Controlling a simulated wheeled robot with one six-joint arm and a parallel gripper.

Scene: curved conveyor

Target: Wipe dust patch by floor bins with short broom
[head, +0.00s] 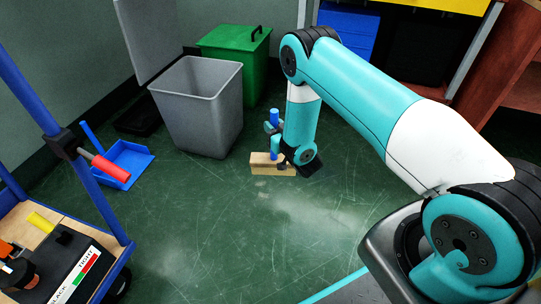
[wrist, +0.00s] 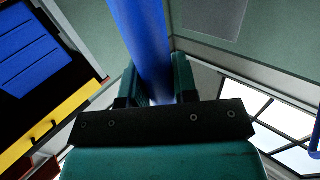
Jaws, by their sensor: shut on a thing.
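A short broom with a blue handle and a pale wooden head (head: 264,165) stands on the green floor in the head view. My gripper (head: 274,132) is shut on its blue handle (head: 274,115). In the wrist view, the handle (wrist: 143,45) runs up between the two teal fingers (wrist: 158,85). A pale, hazy dust patch (head: 258,190) shows on the floor just in front of the broom head. Other faint pale smears lie further forward on the floor. The bristles are too small to tell, and my arm is close beside the broom head.
A grey open bin (head: 203,115) stands left of the broom, with a green lidded bin (head: 245,55) behind it. A blue dustpan (head: 127,160) lies on the floor at left. A blue-framed cart (head: 112,222) stands at front left. The middle floor is clear.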

